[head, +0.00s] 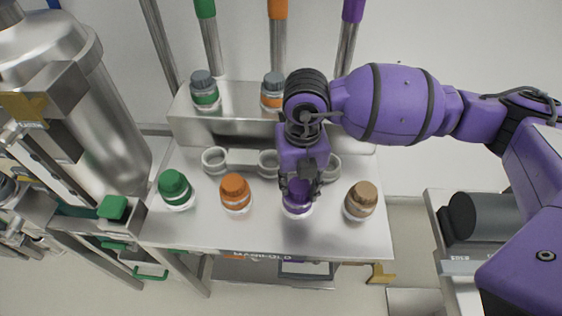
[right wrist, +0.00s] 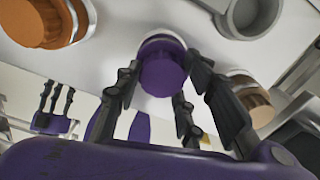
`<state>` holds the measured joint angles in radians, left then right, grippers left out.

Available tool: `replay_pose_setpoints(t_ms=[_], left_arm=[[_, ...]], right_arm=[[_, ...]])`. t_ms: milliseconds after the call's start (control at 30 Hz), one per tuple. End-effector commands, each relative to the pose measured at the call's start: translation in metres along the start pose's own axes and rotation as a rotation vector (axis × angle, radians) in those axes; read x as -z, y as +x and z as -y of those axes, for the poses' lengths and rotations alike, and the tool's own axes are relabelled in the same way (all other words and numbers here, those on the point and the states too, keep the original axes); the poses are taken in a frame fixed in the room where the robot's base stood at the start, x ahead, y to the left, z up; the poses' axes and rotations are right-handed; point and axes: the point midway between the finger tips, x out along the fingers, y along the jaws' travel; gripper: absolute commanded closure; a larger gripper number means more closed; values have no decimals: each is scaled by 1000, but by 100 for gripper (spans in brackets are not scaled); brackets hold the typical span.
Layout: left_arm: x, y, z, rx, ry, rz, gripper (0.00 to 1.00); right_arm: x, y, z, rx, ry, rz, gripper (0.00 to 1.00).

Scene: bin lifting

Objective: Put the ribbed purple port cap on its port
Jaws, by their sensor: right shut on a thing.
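The ribbed purple cap (head: 298,195) sits at the front of the steel bench on a pale round base, between the orange and brown caps. My right gripper (head: 300,186) reaches down from above and is shut on the purple cap. In the right wrist view its dark fingers (right wrist: 160,95) are around the purple cap (right wrist: 162,68), with a pale ring behind it. My left gripper (right wrist: 57,97) shows small in the right wrist view, its fingers apart and empty. It is not in the head view. Which port belongs to the cap is not clear.
A green cap (head: 174,187), an orange cap (head: 235,190) and a brown cap (head: 361,197) stand in the same row. Behind are empty grey rings (head: 215,160) and a raised shelf with two grey-topped jars (head: 204,90). A steel tank (head: 110,110) stands left.

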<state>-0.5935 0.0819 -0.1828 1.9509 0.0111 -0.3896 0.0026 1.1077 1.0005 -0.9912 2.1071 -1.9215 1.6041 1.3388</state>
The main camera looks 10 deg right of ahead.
Motion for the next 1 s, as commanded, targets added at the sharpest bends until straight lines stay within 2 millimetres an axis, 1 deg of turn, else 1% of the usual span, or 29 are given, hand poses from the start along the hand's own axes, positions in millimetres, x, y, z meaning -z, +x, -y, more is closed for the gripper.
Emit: replay_pose_setpoints(t_ms=[167,200,333,633,733,867,1000], left_arm=[[2,1,-1,-1,-2,-3,62],[1,1,-1,-1,-2,-3,62],[1,1,0,-1,0,-1,62],[-8,-4,4,3,10,14,62],[-7,-3,4,2,9,11,62],[-5,-3,3,2,7,9,62],[-5,-2,3,2,6,8,62]], right_arm=[[1,2,0,1,1,-4,99],[1,3,0,1,1,-4,60],[1,2,0,1,1,-4,43],[1,2,0,1,1,-3,42],[0,-4,0,1,1,-1,42],[0,-22,0,-1,0,1,42],[-1,-53,0,-1,0,3,42]])
